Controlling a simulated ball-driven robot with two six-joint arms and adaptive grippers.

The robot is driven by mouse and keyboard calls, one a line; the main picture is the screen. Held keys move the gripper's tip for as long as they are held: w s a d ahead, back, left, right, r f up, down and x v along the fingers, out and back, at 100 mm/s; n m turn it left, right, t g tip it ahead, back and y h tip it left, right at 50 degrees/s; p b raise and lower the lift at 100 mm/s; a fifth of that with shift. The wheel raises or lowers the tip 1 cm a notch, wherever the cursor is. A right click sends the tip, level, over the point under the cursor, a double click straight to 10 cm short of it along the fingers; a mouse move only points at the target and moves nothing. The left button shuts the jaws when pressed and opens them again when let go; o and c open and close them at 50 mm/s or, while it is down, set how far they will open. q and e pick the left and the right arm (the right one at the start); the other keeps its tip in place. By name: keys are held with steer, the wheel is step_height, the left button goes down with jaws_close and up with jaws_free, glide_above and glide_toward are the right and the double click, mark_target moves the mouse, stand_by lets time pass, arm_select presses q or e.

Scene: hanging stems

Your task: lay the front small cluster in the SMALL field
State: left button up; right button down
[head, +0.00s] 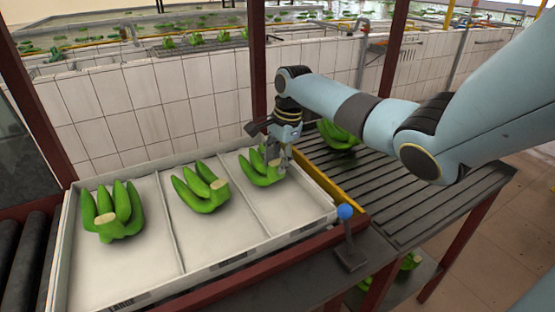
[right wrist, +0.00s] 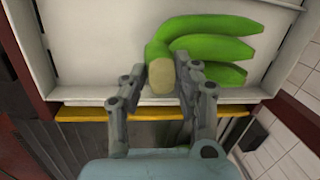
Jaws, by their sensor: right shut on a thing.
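My right gripper (head: 281,160) is shut on a green banana cluster (head: 257,167) in the right compartment of the white tray (head: 298,203). In the right wrist view the fingers (right wrist: 160,76) stand on both sides of the tan cut crown, and the green cluster (right wrist: 215,47) spreads away to the right. The cluster is at or just above the compartment floor; I cannot tell whether it bears on it. The front label at the left compartment reads LARGE; I cannot read a label at the right one. My left gripper is not in view.
One cluster lies in the left compartment (head: 113,212) and one in the middle (head: 202,189). Another cluster (head: 338,136) is on the slatted table (head: 405,190), partly behind my right arm. A blue-knobbed lever (head: 345,212) stands by the tray's right front corner. More green fruit (head: 409,261) shows below.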

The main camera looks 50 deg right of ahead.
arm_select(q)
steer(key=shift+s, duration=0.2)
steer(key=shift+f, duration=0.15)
arm_select(e)
steer(key=shift+f, duration=0.3)
steer(key=c, duration=1)
jaws_free()
steer(key=shift+o, duration=0.4)
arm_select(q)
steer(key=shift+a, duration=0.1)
arm_select(e)
steer(key=shift+s+f, duration=0.1)
steer(key=shift+f, duration=0.05)
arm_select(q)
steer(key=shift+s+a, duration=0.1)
arm_select(e)
step_height(320, 180, up, 12)
steer(key=s, duration=0.1)
steer(key=shift+s+d, duration=0.35)
steer(key=shift+d, duration=0.1)
steer(key=shift+s+f, duration=0.1)
